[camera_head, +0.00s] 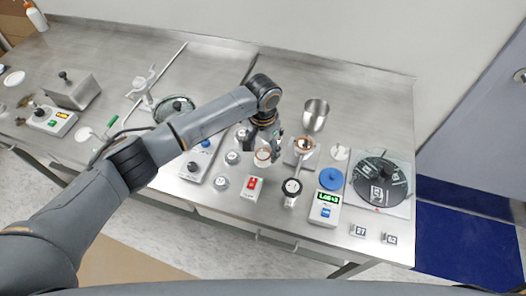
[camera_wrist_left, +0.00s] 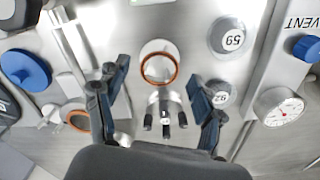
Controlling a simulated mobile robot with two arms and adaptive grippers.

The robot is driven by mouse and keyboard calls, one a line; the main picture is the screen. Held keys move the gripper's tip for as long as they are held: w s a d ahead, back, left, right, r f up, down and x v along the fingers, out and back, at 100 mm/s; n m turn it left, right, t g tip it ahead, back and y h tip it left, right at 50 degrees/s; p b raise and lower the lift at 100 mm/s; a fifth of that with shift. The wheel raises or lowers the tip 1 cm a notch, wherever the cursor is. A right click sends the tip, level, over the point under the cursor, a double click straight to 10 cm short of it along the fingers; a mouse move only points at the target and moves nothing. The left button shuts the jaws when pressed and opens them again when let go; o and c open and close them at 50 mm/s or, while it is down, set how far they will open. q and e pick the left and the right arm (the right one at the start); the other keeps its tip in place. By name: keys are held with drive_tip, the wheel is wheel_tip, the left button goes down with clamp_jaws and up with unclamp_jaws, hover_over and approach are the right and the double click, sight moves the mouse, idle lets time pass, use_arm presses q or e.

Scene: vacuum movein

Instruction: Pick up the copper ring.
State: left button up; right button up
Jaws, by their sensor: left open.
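Two ring-like things with copper-orange edges show, and I cannot tell for sure which is the copper ring. One orange-edged ring (camera_wrist_left: 175,74) lies ahead of my left gripper (camera_wrist_left: 159,98), near the middle of the wrist view; it also shows in the head view (camera_head: 262,162). The other, a copper-coloured round piece (camera_head: 304,144), sits just right of the gripper (camera_head: 271,142) in the head view; a copper rim also shows at the left in the wrist view (camera_wrist_left: 78,121). My left gripper is open and empty, pointing down over the bench. My right gripper is out of view.
The steel bench (camera_head: 380,95) is crowded. A metal cup (camera_head: 315,114) stands behind the rings; a red-switch box (camera_head: 252,188), a green-display box (camera_head: 325,208) and a blue disc (camera_head: 331,179) are in front and right. A dark disc (camera_head: 380,181) lies further right.

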use_arm(q)
drive_tip(key=shift+s, duration=0.1)
drive_tip(key=shift+f, duration=0.15)
idle(0.4)
drive_tip(key=shift+c, duration=0.2)
drive_tip(key=c, duration=0.8)
